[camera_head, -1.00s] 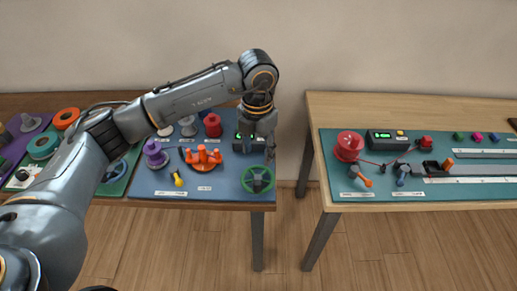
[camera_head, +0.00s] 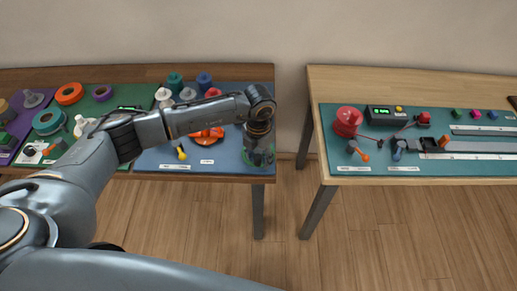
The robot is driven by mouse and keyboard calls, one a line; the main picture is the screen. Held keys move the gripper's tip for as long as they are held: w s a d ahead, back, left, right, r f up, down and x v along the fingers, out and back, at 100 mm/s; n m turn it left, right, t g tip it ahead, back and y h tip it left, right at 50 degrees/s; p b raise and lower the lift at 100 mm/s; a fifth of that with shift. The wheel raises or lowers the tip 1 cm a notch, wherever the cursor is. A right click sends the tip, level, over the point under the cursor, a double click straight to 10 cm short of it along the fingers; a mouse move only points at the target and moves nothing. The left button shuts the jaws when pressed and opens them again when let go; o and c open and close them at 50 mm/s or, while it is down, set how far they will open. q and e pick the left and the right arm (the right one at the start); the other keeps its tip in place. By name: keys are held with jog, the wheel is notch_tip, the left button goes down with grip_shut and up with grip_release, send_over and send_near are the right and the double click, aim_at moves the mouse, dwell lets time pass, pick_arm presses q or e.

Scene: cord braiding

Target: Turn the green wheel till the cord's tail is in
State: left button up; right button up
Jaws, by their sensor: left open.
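The green wheel (camera_head: 246,160) is at the front right corner of the blue mat on the left table. It is mostly hidden behind my left gripper (camera_head: 258,160). This gripper points down, open, over the wheel; I cannot tell whether its fingers touch it. The orange pronged piece (camera_head: 207,133) lies left of the wheel, partly covered by my forearm. The cord's tail cannot be made out here. My right gripper is not in view.
Several spools stand at the back of the blue mat (camera_head: 226,167). A yellow-tipped tool (camera_head: 181,153) lies near its front. A gap separates the left table from the right table (camera_head: 345,185), which holds a red drum (camera_head: 348,121) and a black box (camera_head: 380,114).

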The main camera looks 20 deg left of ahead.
pick_arm(q)
grip_shut()
dwell(0.4)
dwell(0.6)
